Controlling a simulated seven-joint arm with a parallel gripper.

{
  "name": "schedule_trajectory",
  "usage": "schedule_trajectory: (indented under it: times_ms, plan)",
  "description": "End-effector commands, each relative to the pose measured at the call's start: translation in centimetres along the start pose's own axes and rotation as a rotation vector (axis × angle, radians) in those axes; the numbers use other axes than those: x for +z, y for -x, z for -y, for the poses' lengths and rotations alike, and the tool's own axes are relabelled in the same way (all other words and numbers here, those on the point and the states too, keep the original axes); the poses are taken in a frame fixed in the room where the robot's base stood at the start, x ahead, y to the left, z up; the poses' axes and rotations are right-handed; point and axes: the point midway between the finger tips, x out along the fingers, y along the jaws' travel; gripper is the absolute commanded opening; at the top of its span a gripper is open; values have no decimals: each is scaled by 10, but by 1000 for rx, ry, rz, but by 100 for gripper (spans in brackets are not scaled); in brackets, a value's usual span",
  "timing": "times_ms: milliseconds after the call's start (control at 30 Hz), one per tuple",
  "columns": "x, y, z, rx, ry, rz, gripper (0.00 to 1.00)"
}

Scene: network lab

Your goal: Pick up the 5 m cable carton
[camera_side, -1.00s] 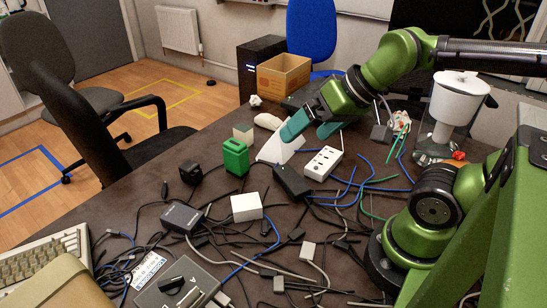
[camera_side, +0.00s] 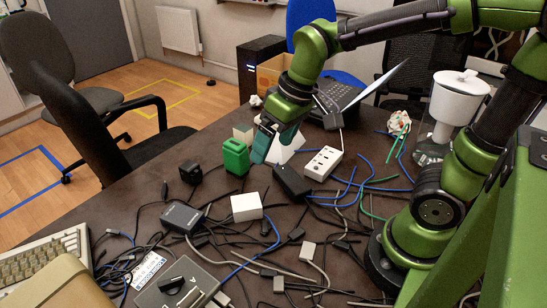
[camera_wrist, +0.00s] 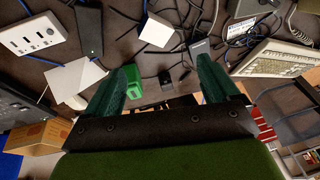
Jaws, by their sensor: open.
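No carton carries a readable length label. A plain white box (camera_side: 246,207) lies among the cables in the middle of the table; it also shows in the wrist view (camera_wrist: 156,32). A small cream block (camera_side: 243,133) stands behind the green canister (camera_side: 236,157). I cannot tell which of these is the 5 m cable carton. My gripper (camera_side: 274,147) is open and points down over the table, beside the canister and behind the white box. In the wrist view its two teal fingers (camera_wrist: 162,68) are spread with nothing held between them; the canister shows beside the left finger.
A white power strip (camera_side: 323,163) and black adapter (camera_side: 292,182) lie right of the white box. A grey adapter (camera_side: 183,217) and tangled cables surround it. A keyboard (camera_side: 47,255) lies front left.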

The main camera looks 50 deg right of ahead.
Motion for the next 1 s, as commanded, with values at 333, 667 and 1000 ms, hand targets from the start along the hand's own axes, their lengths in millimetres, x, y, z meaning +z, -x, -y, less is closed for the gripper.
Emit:
schedule_trajectory:
  times_ms: [333, 667, 1000]
  plan:
    - [-55, -62, 19, 27, 681, 307, 88]
    - [-55, -67, 15, 9, 866, 335, 88]
    - [-34, -136, 5, 8, 864, 336, 88]
